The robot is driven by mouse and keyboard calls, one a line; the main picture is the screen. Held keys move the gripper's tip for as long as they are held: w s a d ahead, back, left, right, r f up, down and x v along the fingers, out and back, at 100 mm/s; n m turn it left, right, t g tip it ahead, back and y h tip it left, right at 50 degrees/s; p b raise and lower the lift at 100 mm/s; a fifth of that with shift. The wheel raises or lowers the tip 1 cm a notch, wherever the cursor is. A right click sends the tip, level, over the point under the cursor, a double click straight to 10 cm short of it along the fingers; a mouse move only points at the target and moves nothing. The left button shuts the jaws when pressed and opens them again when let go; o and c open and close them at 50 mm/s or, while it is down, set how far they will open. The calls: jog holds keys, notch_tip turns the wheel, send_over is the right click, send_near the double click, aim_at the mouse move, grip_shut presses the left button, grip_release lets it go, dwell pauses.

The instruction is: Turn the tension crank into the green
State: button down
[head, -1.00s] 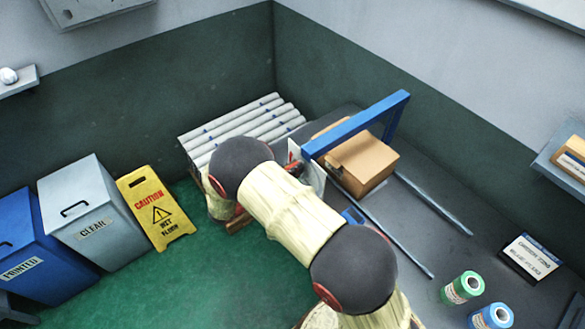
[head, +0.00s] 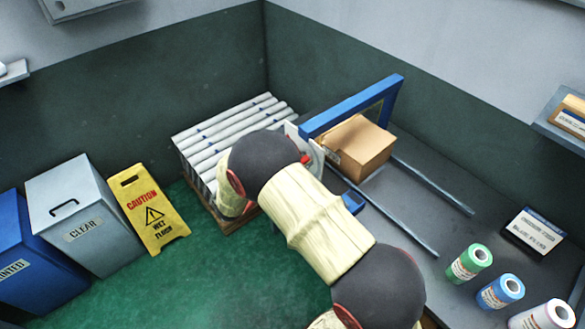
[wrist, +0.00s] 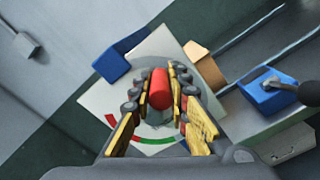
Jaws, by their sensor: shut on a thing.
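The tension crank's red knob (wrist: 160,90) sits between the yellow-padded fingers of my gripper (wrist: 159,72) in the wrist view, and the fingers are shut on it. Behind it is a pale dial plate (wrist: 112,98), tilted in the picture. My fingers cover part of the scale, and I cannot make out a pointer.
A blue frame (head: 350,106) stands over the bench beside a cardboard box (head: 355,150). Two metal rails (head: 395,221) run along the bench, with film rolls (head: 470,262) at right.

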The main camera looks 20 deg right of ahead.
jog(key=f+m+b, duration=0.1)
jog(key=s+f+m+b, duration=0.1)
jog(key=m+b, duration=0.1)
jog(key=shift+s+d+f, duration=0.1)
jog(key=shift+d+f, duration=0.05)
jog(key=shift+d, duration=0.05)
jog(key=f+m+b, duration=0.1)
jog(key=b, duration=0.1)
jog(key=f+m+b, duration=0.1)
jog(key=m+b, duration=0.1)
jog(key=b, duration=0.1)
jog(key=shift+s+d+f+m, duration=0.15)
jog(key=shift+s+m, duration=0.15)
jog(key=shift+s, duration=0.05)
notch_tip(320, 180, down, 3)
jog(key=m+b, duration=0.3)
jog(key=b, duration=0.1)
jog(key=m+b, duration=0.2)
jog(key=b, duration=0.3)
jog(key=shift+w+f+m, duration=0.1)
jog(key=shift+f+m, duration=0.1)
jog(key=shift+m, duration=0.2)
jog(key=c, duration=1.7)
grip_release()
jog(key=shift+f, duration=0.1)
